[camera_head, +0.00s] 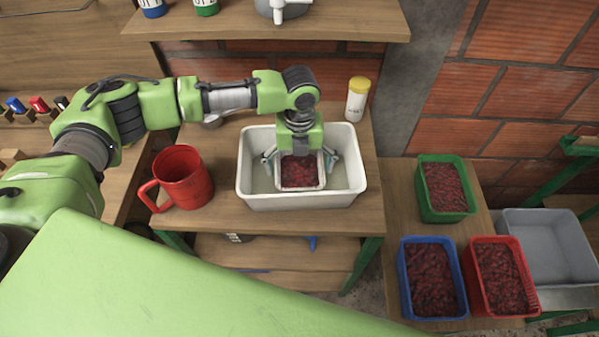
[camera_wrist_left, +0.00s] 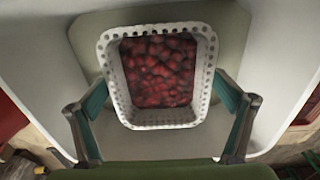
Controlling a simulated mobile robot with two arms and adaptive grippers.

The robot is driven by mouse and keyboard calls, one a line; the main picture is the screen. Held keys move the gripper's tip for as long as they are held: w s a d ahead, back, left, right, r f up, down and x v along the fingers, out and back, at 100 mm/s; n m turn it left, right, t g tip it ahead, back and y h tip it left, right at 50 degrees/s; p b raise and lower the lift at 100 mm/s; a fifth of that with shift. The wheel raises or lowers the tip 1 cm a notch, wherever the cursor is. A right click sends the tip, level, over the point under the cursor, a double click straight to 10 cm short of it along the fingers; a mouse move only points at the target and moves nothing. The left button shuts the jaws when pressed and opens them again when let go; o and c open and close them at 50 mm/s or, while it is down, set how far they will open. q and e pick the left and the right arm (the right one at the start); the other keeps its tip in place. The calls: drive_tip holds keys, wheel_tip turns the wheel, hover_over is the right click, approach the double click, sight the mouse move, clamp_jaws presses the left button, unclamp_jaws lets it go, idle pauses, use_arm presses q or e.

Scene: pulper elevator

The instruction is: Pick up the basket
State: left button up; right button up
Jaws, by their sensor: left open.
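A small white basket (camera_head: 322,172) filled with red berries sits inside a larger white tub (camera_head: 257,200) on the wooden table. In the left wrist view the basket's perforated rim (camera_wrist_left: 161,126) is seen from above, with the red berries (camera_wrist_left: 158,70) inside. My left gripper (camera_head: 300,166) points down over the basket. Its fingers (camera_wrist_left: 160,112) are open, one on each side of the basket. Whether they touch its walls I cannot tell. My right gripper is not in view.
A red mug (camera_head: 184,180) stands left of the tub. A yellow-capped white bottle (camera_head: 357,102) stands behind right. Green (camera_head: 425,211), blue (camera_head: 406,298) and red (camera_head: 478,293) crates of berries and an empty grey crate (camera_head: 548,272) are at the right. A shelf (camera_head: 235,27) hangs above.

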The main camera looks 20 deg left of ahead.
use_arm(q)
drive_tip(key=c, duration=1.5)
drive_tip(key=shift+c, duration=0.4)
drive_tip(key=shift+r, duration=0.15)
